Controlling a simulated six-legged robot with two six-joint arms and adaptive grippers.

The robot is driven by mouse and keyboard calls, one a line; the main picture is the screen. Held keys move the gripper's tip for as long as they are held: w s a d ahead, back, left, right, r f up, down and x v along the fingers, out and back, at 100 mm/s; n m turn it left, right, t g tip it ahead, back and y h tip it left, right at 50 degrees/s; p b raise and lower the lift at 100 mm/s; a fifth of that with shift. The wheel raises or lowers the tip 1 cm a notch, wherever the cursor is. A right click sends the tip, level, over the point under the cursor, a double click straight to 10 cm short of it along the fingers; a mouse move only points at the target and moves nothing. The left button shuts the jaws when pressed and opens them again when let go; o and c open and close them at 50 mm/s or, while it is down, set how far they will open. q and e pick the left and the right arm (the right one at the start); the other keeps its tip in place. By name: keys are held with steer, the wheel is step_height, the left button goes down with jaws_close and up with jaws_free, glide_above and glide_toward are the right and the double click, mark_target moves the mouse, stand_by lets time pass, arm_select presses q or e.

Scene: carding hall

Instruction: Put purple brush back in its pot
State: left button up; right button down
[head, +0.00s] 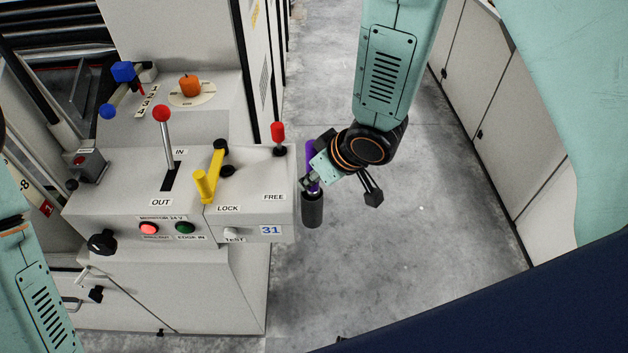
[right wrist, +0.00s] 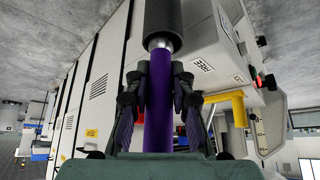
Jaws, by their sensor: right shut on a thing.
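The purple brush (head: 311,150) hangs upright beside the right edge of the grey control panel, its thick dark end (head: 312,210) pointing down. My right gripper (head: 313,176) is shut on its purple handle. In the right wrist view the handle (right wrist: 163,85) stands between the two fingers (right wrist: 160,95), with a silver collar and the dark end beyond them. The brush is clear of the floor; I cannot tell if it touches the panel's side. I cannot make out a pot in either view. Only a link of my left arm shows; its gripper is out of view.
The control panel (head: 248,215) carries a red-knobbed lever (head: 162,115), a yellow handle (head: 206,178) and a red-topped switch (head: 278,134) close to my right gripper. The grey floor (head: 430,240) to the right is clear, up to white cabinets (head: 490,90).

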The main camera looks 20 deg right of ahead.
steer(key=shift+s+a, duration=0.4)
steer(key=c, duration=1.5)
jaws_free()
steer(key=shift+w+d+f, duration=0.1)
steer(key=shift+w+d, duration=0.05)
steer(key=shift+c, duration=0.2)
steer(key=shift+o, duration=1.3)
steer(key=shift+w+d+f, duration=0.15)
steer(key=shift+w+d, duration=0.2)
steer(key=shift+o, duration=0.6)
steer(key=shift+s+a+r, duration=0.3)
steer(key=shift+a+r, duration=0.1)
steer(key=shift+a, duration=0.05)
steer(key=shift+d+r, duration=0.1)
steer(key=shift+d, duration=0.1)
steer(key=p+v, duration=0.2)
steer(key=v, duration=0.8)
arm_select(q)
step_height(320, 180, up, 2)
steer(key=shift+a+r, duration=0.1)
steer(key=shift+a, duration=0.05)
arm_select(e)
steer(key=s+d+f+m+g+h, duration=0.1)
steer(key=s+d+f+m+g, duration=0.2)
steer(key=s+f, duration=0.8)
steer(key=s+d+f+m+g+h, duration=0.2)
steer(key=s+d+f+m, duration=0.1)
steer(key=s+f, duration=0.8)
steer(key=s, duration=0.3)
steer(key=shift+g, duration=0.4)
